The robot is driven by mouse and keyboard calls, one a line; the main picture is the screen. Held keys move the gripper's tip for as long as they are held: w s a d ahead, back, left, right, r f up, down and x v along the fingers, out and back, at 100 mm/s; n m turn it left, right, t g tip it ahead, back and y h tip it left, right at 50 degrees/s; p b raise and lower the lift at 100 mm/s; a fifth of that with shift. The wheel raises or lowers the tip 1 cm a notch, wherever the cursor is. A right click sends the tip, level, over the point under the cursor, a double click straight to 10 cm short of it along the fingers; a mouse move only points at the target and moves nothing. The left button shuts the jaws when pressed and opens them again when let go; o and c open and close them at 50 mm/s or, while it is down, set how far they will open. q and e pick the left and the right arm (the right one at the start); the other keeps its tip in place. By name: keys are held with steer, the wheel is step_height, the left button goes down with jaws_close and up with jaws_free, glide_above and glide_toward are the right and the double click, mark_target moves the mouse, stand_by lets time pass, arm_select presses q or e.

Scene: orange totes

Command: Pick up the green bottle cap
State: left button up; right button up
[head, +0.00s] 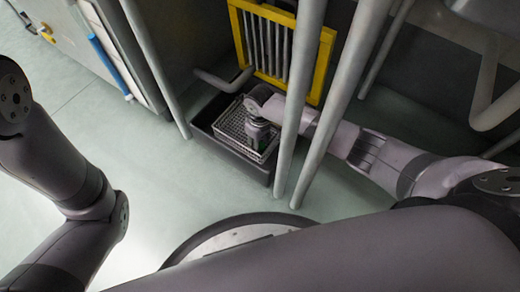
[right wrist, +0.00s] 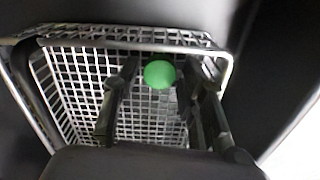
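The green bottle cap (right wrist: 160,74) is a round bright green disc in the right wrist view. It appears between the two dark fingers of my right gripper (right wrist: 157,88), over the wire mesh basket (right wrist: 68,88). The fingers are spread, with visible gaps on both sides of the cap. In the head view my right gripper (head: 260,138) reaches down into the basket (head: 229,134), and a little green shows by the fingers. Whether the cap touches the mesh is unclear. My left gripper is out of view; only left arm links show.
The basket sits in a black bin (head: 226,151) on the pale floor. A yellow-framed grille (head: 322,62) stands behind it. Grey upright poles (head: 294,120) stand close by my right arm. A grey cabinet is at upper left. Floor to the left of the bin is clear.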

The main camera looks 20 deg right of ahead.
steer(key=shift+f, duration=0.1)
steer(key=shift+c, duration=0.4)
steer(key=c, duration=0.4)
